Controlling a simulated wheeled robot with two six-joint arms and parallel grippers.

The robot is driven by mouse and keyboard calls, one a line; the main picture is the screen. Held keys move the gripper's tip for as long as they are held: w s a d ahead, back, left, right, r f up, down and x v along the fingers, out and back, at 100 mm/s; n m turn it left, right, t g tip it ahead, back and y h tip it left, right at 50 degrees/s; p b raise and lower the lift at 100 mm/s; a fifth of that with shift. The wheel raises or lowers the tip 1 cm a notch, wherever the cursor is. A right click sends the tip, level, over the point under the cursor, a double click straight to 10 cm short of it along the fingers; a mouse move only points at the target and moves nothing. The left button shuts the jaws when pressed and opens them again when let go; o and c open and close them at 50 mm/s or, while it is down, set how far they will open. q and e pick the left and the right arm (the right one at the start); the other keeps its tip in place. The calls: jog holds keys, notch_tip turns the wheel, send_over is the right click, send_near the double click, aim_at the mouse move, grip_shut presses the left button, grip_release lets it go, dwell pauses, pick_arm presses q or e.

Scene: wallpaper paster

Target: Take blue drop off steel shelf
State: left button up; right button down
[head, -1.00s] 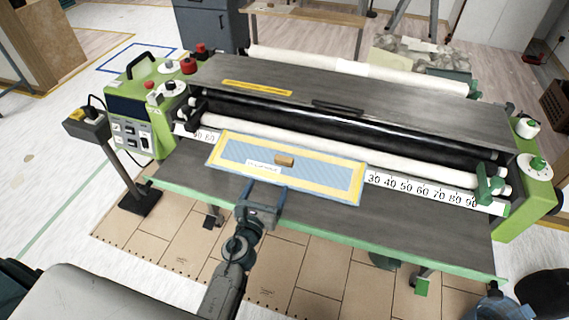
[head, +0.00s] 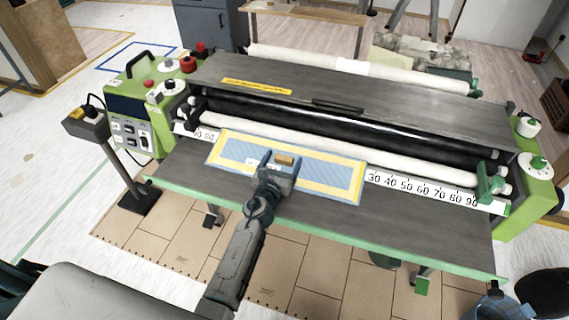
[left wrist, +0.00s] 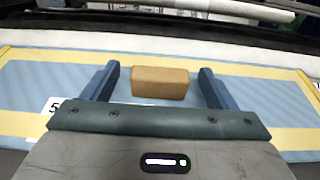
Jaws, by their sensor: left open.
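A flat blue sheet with a yellow border (head: 330,180), which may be the blue drop, lies on the grey front shelf (head: 420,225) of the pasting machine. It also fills much of the left wrist view (left wrist: 270,93). A small tan block (head: 285,160) sits on the sheet. My left gripper (head: 282,158) is open over the sheet. In the left wrist view the block (left wrist: 160,83) shows between its two blue fingers, with a gap on each side. The gripper hides part of the sheet and its white label. My right gripper is not in view.
A white roller (head: 400,163) and a number scale (head: 425,192) run behind the sheet. Green end housings stand at both sides, with a control box (head: 135,125) at left. The shelf's right part is bare. A dark bucket (head: 543,292) stands at lower right.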

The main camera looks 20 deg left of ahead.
pick_arm(q)
jog(key=shift+r, duration=0.1)
jog(key=shift+c, duration=0.4)
jog(key=c, duration=1.1)
jog(key=shift+o, duration=0.2)
jog(key=shift+r, duration=0.1)
